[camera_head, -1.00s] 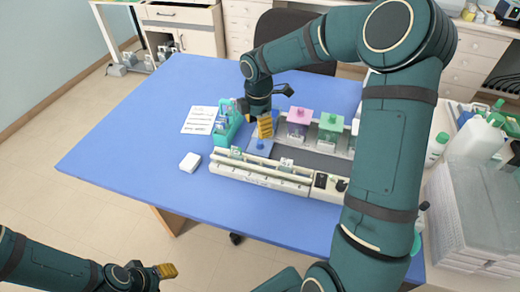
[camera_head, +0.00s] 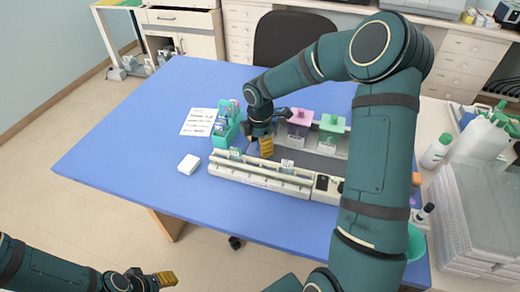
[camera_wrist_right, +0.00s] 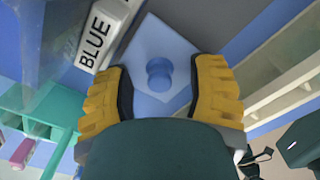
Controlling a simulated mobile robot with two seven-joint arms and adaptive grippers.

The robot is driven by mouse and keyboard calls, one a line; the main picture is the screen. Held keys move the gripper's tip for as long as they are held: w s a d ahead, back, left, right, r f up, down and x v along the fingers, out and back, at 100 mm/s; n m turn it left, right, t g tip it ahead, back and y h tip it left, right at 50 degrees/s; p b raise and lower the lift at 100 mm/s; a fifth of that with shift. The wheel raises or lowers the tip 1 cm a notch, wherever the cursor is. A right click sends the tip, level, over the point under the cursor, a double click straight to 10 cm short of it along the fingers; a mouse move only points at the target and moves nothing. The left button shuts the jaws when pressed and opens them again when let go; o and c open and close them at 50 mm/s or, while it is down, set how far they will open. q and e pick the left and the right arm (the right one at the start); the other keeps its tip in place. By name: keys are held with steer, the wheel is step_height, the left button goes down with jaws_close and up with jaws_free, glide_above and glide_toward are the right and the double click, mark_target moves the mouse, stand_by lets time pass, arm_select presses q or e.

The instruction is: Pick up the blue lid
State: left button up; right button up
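The blue lid (camera_wrist_right: 158,60) is a pale blue square plate with a round knob (camera_wrist_right: 159,74) in its middle. In the right wrist view the knob lies between the two yellow fingers of my right gripper (camera_wrist_right: 165,82), which are apart with a gap on each side. In the head view my right gripper (camera_head: 265,146) points down over the left part of the staining rack and hides the lid. My left gripper (camera_head: 166,278) is at the bottom left, away from the table; its finger opening is unclear.
A "BLUE" label (camera_wrist_right: 97,42) is beside the lid. Pink (camera_head: 299,117) and green (camera_head: 332,124) lids stand to the right of my right gripper. A teal slide holder (camera_head: 226,128) is close on its left. The white-edged rack (camera_head: 262,175) is in front. The table's left side is clear.

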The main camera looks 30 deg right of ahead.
jaws_close()
steer(key=shift+r, duration=0.1)
